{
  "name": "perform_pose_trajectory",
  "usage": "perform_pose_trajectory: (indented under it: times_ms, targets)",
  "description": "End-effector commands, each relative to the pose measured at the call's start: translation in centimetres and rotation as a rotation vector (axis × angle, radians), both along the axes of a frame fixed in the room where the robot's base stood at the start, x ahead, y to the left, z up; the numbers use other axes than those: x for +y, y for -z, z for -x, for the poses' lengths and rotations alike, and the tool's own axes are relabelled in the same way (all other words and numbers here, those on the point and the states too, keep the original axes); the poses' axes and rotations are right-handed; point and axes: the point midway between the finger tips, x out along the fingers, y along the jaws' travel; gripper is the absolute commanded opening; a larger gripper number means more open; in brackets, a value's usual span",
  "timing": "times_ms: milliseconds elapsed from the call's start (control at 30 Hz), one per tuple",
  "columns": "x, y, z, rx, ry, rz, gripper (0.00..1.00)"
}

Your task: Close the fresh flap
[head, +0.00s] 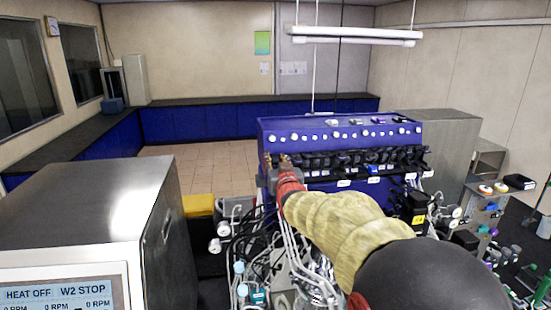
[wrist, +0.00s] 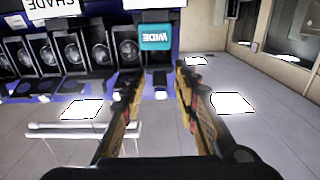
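No label reading "fresh" is legible in either view, so I cannot tell which part is the fresh flap. A blue unit (head: 335,128) carries a row of dark fittings along its front in the head view. My gripper (head: 277,161) is at the left end of this unit. In the wrist view, the two fingers of my gripper (wrist: 155,73) are apart with nothing between them. A teal label reading "WIDE" (wrist: 156,37) appears upside down just beyond the fingertips. A row of dark round fittings (wrist: 88,50) lies to its left.
An upside-down "SHADE" label (wrist: 52,8) is at the wrist view's upper left. Tubing and cables (head: 260,245) crowd the space below the blue unit. A steel cabinet (head: 85,215) stands at the left, and another (head: 450,135) at the right. Open floor (head: 225,165) lies behind.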

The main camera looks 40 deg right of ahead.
Motion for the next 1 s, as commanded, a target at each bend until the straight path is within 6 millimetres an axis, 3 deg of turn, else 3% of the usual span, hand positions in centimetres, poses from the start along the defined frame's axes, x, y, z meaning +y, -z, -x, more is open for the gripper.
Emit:
perform_pose_trajectory:
  times_ms: [300,800,1000]
  targets:
    - [-0.07,0.03,-0.18,0.0,0.0,0.0,0.3]
    - [-0.06,0.03,-0.16,0.0,0.0,0.0,0.01]
    - [-0.06,0.16,-0.16,-0.005,0.0,0.002,0.0]
